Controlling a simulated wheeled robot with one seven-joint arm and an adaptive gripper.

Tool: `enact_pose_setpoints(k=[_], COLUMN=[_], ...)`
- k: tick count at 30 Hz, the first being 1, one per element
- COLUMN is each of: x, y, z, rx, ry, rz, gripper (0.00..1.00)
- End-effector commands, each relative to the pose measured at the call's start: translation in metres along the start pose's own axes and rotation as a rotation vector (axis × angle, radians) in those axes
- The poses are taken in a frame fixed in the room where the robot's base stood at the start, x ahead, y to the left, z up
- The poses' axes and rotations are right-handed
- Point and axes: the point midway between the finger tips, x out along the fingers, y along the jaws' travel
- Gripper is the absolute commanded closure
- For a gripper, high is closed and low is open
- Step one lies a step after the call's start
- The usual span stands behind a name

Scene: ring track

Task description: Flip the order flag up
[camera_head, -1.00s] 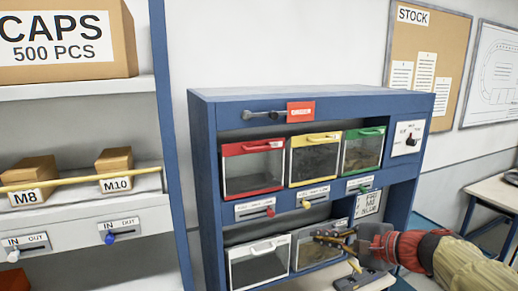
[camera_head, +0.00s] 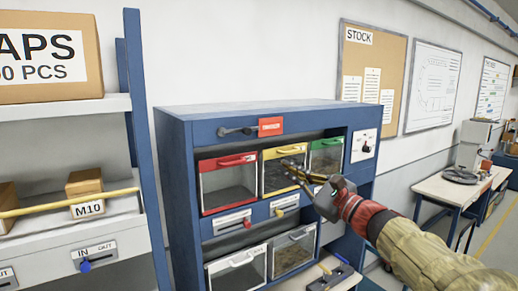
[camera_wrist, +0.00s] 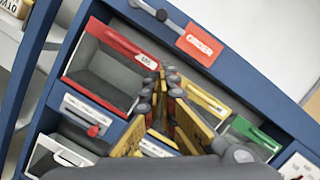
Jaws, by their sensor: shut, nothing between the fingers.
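The order flag (camera_head: 271,127) is a red plate on a dark, roughly horizontal arm along the blue top beam of the rack. It also shows upper right of centre in the wrist view (camera_wrist: 200,45), reading ORDER. My gripper (camera_head: 290,167) is in front of the yellow-trimmed bin, below and slightly right of the flag, apart from it. In the wrist view its fingers (camera_wrist: 165,75) point towards the beam, short of the flag. It is shut and empty, and hides part of the bins.
The blue rack (camera_head: 160,160) holds a red-trimmed bin (camera_head: 229,184), yellow-trimmed bin (camera_head: 284,153) and green-trimmed bin (camera_head: 327,158), with small levers below. A shelf with boxes (camera_head: 45,50) stands left. The wall above the rack's top is clear.

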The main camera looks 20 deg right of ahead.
Motion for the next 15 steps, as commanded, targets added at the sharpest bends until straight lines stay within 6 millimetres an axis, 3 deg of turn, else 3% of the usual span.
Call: enact_pose_setpoints(k=[5, 15], x=[0.012, 0.075], y=[0.0, 0.0], z=[0.0, 0.001], rx=[0.001, 0.001], ry=[0.0, -0.001], rz=[0.002, 0.004], gripper=[1.0, 1.0])
